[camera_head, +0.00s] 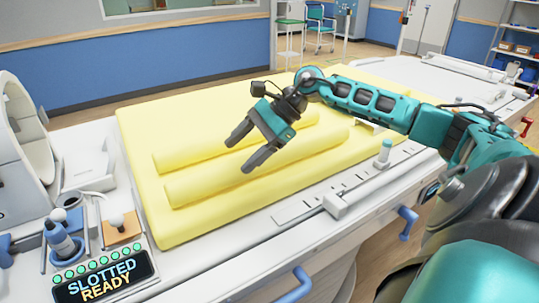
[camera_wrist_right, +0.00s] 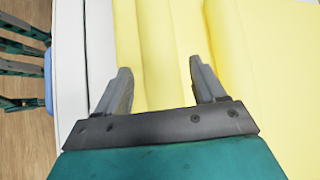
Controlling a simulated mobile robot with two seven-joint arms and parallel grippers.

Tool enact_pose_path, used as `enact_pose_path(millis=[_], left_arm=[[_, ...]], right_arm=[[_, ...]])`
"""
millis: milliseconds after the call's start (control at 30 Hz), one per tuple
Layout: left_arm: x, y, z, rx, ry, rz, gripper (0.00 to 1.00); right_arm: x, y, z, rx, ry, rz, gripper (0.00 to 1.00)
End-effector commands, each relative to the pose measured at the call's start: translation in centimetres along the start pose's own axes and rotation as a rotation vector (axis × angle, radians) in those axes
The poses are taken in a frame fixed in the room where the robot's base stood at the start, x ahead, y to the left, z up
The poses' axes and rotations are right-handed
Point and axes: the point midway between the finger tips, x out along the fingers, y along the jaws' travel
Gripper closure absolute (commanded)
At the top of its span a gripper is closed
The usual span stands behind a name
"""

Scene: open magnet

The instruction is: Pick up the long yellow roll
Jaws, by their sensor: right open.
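Two yellow rolls lie side by side on a yellow mat (camera_head: 190,232). The near roll (camera_head: 205,187) looks the longer one; the far roll (camera_head: 190,153) lies behind it. My right gripper (camera_head: 237,155) is open and empty, pointing down over the rolls, its fingers hiding part of them. In the right wrist view, the fingers of the right gripper (camera_wrist_right: 160,68) are spread, with the near roll (camera_wrist_right: 170,35) running between and beyond them. I cannot tell whether the fingertips touch it. My left gripper is not in view.
The mat lies on a white bench with a sliding rail (camera_head: 340,203) and blue handles (camera_head: 408,222) at its near side. A panel reading "SLOTTED READY" (camera_head: 105,277), a blue knob device (camera_head: 62,240) and a white curved housing (camera_head: 25,140) stand at the left.

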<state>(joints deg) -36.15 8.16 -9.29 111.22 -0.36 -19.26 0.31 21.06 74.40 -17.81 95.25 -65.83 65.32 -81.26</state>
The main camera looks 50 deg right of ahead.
Motion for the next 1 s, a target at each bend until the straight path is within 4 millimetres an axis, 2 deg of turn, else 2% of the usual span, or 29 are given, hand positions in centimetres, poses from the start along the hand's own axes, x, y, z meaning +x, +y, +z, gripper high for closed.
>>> enact_pose_path(millis=[100, 267, 500, 600, 867, 1000], left_arm=[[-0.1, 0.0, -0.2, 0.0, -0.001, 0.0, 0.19], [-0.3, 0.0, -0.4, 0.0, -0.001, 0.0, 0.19], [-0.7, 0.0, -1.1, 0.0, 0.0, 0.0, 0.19], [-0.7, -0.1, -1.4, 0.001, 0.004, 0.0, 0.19], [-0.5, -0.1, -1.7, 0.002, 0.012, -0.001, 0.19], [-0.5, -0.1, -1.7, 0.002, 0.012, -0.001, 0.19]], right_arm=[[1.3, -0.1, 0.1, 0.001, -0.002, -0.001, 0.31], [2.3, 0.0, 0.2, 0.001, -0.002, 0.0, 0.31], [5.8, 0.3, 0.6, 0.001, -0.004, -0.001, 0.31], [6.6, 0.3, 0.4, 0.001, -0.001, -0.001, 0.31], [6.9, 0.3, 0.3, 0.001, 0.001, -0.001, 0.31], [6.8, 0.3, 0.3, 0.001, 0.001, -0.001, 0.44]])
